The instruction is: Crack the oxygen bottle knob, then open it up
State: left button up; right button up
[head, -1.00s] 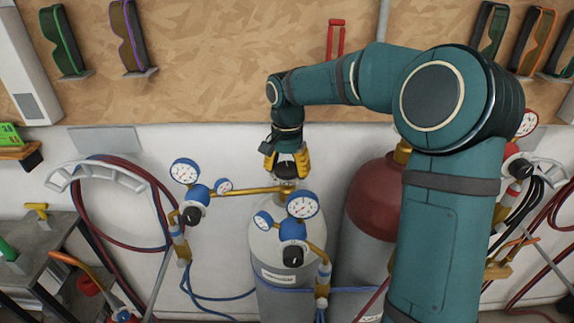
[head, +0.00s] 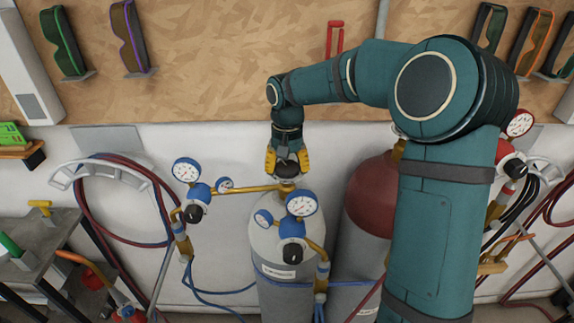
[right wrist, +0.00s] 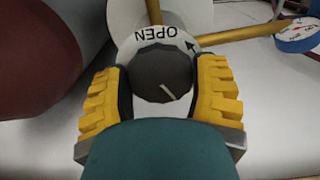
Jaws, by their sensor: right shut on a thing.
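The oxygen bottle (head: 283,240) is a pale grey cylinder standing against the wall, with blue gauges on brass pipes around its top. Its knob (right wrist: 162,72) is dark and round with a pale line mark, in front of a white plate (right wrist: 155,36) reading OPEN with an arrow. My right gripper (head: 288,163) is over the bottle's top. In the right wrist view its yellow-padded fingers (right wrist: 163,88) are on both sides of the knob, shut on it. The knob also shows between the fingers in the head view (head: 288,169). My left gripper is not in view.
A red-topped cylinder (head: 372,195) stands close on the right of the bottle. Gauges (head: 186,170) stick out to the left on a brass pipe. Hoses hang on a wall rack (head: 122,163); a metal bench (head: 40,232) is at the left.

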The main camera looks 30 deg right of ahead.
aim_at(287, 166)
jog(key=o, duration=1.2)
jog(key=shift+o, duration=0.2)
jog(key=shift+r, duration=0.15)
notch_tip(287, 166, up, 12)
jog(key=shift+f, duration=0.2)
